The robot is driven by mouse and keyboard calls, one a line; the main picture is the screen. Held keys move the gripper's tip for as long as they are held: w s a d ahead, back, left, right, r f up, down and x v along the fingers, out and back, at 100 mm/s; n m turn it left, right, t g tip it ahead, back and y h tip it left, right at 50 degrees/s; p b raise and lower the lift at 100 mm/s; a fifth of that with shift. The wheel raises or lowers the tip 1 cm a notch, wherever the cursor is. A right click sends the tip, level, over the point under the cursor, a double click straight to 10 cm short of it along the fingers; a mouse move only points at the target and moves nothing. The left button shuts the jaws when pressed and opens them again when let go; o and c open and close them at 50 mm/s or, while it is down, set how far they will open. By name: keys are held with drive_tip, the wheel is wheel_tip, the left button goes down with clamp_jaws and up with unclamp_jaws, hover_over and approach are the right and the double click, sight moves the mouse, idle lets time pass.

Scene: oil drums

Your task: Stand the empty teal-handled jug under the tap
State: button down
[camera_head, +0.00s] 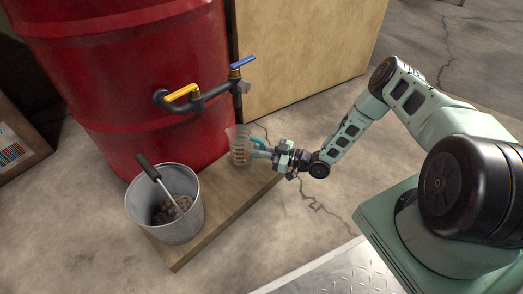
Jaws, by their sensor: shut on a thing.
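The jug (239,148) is clear, with a teal handle (261,149) on its right side and markings on its wall. It is upright at the right end of the wooden board, below the blue-levered end of the tap (242,86). Whether its base touches the board is hard to tell. No liquid is clearly visible in it. My gripper (268,153) comes from the right and is shut on the teal handle. The fingertips are small and partly merged with the handle in this view.
A red oil drum (140,80) stands behind the board (205,227). A yellow lever (181,92) and a blue lever (243,62) sit on the pipe. A metal bucket (182,226) with dark lumps and a black-handled tool stands on the left. A large tan box (300,50) is behind.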

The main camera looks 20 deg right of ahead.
drive_tip(key=shift+f+b, duration=0.45)
drive_tip(key=shift+f, duration=0.05)
drive_tip(key=c, duration=1.3)
unclamp_jaws()
drive_tip(key=shift+d, duration=0.1)
drive_tip(key=p+v, duration=0.3)
drive_tip(key=v, duration=0.5)
drive_tip(key=p+v, duration=0.3)
drive_tip(key=v, duration=0.6)
drive_tip(key=shift+s+r+p, duration=0.15)
drive_tip(key=shift+s+p, duration=0.1)
drive_tip(key=shift+p, duration=0.1)
